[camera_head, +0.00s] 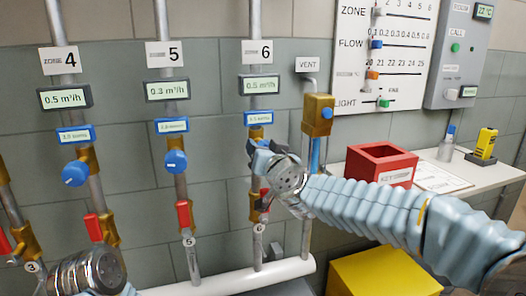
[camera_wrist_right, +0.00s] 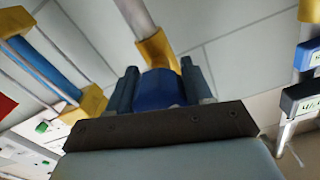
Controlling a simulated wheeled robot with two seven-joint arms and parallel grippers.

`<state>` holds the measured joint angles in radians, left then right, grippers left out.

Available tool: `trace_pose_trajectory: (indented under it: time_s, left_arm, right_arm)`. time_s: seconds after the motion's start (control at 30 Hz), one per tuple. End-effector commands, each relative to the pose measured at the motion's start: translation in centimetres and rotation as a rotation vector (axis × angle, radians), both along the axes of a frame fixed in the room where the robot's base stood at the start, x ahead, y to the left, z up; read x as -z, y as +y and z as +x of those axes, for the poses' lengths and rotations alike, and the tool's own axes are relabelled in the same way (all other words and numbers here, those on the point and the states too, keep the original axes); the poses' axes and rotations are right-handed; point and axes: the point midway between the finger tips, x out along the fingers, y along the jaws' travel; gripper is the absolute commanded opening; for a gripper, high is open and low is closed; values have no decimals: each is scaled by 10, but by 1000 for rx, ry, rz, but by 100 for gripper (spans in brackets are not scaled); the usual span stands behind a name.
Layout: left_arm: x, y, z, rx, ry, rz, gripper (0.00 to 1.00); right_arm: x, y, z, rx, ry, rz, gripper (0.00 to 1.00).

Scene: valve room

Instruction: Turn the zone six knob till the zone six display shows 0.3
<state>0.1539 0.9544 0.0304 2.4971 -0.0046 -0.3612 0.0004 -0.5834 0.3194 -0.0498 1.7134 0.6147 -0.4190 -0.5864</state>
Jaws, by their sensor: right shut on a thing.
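The zone six display (camera_head: 259,85) reads 0.5 m³/h, under the white "6" sign (camera_head: 257,53). A small blue label (camera_head: 259,118) sits below it on the zone six pipe. My right gripper (camera_head: 262,148) is at the zone six valve, hiding the knob in the head view. In the right wrist view the blue zone six knob (camera_wrist_right: 160,88) sits between the two fingers, and the gripper is shut on it. Part of my left arm shows at the lower left of the head view; its fingers are out of sight.
The yellow vent fitting (camera_head: 318,115) is close on the right. A red box (camera_head: 381,164) stands on the shelf behind my right forearm. A yellow box (camera_head: 382,274) is below.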

Motion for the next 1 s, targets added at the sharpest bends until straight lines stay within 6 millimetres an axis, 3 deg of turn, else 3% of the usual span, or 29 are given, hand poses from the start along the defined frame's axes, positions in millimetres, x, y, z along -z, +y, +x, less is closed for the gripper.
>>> trace_pose_trajectory:
  time_s: [0.5, 1.0]
  left_arm:
    - [11, 0, 0, -2, 0, 1, 43]
    - [14, 1, 0, -2, 0, 2, 43]
  right_arm:
    - [2, 0, 0, 1, 119, 362, 20]
    - [1, 1, 0, 0, 154, 466, 20]
